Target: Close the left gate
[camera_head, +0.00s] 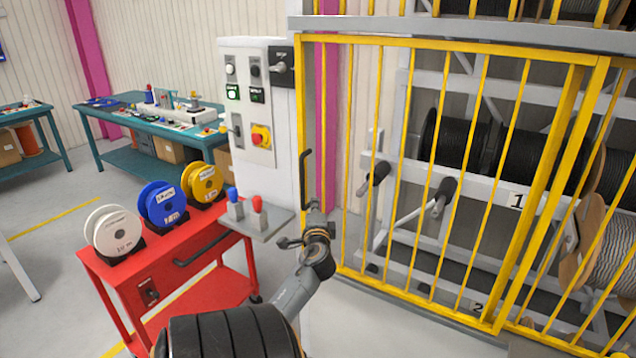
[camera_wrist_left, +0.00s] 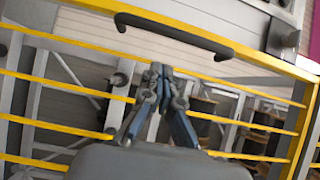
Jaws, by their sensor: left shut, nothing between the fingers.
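The left gate (camera_head: 431,180) is a yellow barred frame across the rack front, with its left upright beside the grey control cabinet. I cannot tell whether it is fully closed. Its black handle (camera_head: 305,180) is on that left upright; the handle also shows near the top of the left wrist view (camera_wrist_left: 175,33). My left gripper (camera_head: 313,207) is just below the handle in the head view. In the left wrist view its shut, empty fingertips (camera_wrist_left: 159,70) are below the handle, in front of the yellow bars; contact is unclear. My right gripper is out of view.
The control cabinet (camera_head: 262,70) has a shelf with blue and red levers, close to my left arm. A red cart (camera_head: 190,268) carries white, blue and yellow reels. Black cable reels (camera_head: 455,140) sit behind the bars. Open floor lies left of the cart.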

